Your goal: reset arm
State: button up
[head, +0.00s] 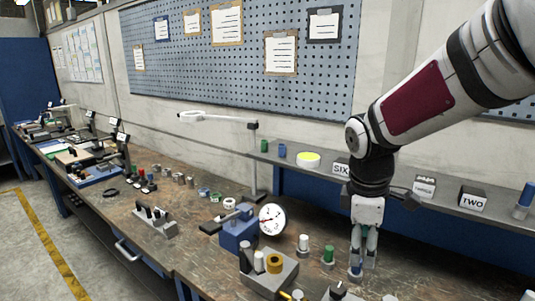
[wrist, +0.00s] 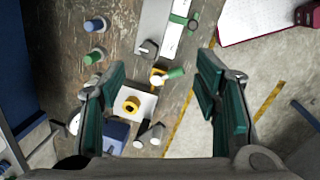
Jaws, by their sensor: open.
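A pale boom arm (head: 215,117) reaches left from the top of an upright grey post (head: 253,160) on the bench, in the head view. It may be the microscope arm, but I cannot tell for sure. My gripper (head: 363,268) points down over the front right of the bench, to the right of the post and well apart from it. In the wrist view my gripper (wrist: 163,64) has its green-padded fingers spread wide, with nothing held between them. I cannot make out the boom arm in the wrist view.
A blue block with a dial gauge (head: 272,219) stands left of my gripper. A grey block with a yellow ring (head: 275,263) is in front of it. Small cylinders (head: 328,253) stand close by. A raised shelf (head: 410,194) with labelled blocks runs behind.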

jog(key=s+r+m+t, duration=0.2)
jog(key=s+r+m, duration=0.2)
jog(key=s, duration=0.5)
jog(key=s+r+m+t+y, duration=0.1)
jog(key=s+r+m, duration=0.3)
jog(key=s+m, duration=0.5)
jog(key=shift+a+r+m+t, duration=0.3)
jog(key=shift+a+t, duration=0.1)
jog(key=shift+t, duration=0.2)
jog(key=shift+c, duration=0.4)
